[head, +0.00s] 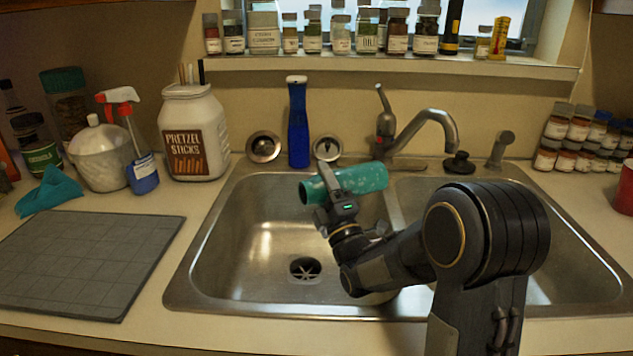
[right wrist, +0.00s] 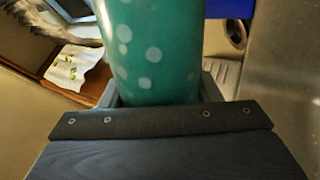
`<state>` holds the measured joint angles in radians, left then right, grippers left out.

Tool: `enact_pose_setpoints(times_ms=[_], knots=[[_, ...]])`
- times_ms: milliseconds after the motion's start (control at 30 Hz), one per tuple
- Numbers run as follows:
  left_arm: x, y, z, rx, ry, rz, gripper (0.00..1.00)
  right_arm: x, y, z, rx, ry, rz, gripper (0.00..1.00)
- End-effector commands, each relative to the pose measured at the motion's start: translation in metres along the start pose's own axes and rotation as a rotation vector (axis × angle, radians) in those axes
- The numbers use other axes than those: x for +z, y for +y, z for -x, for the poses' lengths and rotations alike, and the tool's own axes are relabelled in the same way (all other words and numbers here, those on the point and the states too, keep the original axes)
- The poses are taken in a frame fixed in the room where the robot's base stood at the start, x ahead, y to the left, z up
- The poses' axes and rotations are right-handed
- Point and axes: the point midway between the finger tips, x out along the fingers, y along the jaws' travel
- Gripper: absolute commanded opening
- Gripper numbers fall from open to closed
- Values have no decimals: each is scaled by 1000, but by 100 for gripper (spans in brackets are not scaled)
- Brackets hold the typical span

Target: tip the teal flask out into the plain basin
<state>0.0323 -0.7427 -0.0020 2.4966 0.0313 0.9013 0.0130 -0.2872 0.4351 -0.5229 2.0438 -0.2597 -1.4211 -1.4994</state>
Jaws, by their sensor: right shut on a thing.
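The teal flask (head: 362,179) has pale dots and lies nearly level in the air over the back of the left basin (head: 240,225). Its dark open end points left and a little down. My right gripper (head: 332,190) is shut around it near that end. In the right wrist view the flask (right wrist: 152,50) stands between the fingers of my right gripper (right wrist: 158,95). The left basin is bare steel with a drain (head: 305,268) in its floor. The right basin (head: 560,250) is partly hidden behind my right arm. I see no liquid coming out. My left gripper is out of view.
The faucet (head: 425,125) stands behind the flask's right end. A blue bottle (head: 298,125) and two drain strainers stand behind the left basin. A pretzel jar (head: 194,135), a spray bottle (head: 140,165) and a grey mat (head: 85,262) are on the left counter. Spice jars (head: 585,135) fill the right.

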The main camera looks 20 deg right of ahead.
Motion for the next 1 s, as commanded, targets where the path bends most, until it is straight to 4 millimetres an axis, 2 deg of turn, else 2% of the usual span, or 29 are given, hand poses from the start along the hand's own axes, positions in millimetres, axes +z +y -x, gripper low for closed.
enact_pose_setpoints(times_ms=[33,100,1000], knots=[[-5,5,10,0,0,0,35,0,6,-4,-3,-16,-29,17],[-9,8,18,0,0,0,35,1,12,-7,-2,-36,-66,17],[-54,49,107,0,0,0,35,4,61,-34,-6,-268,-481,17]])
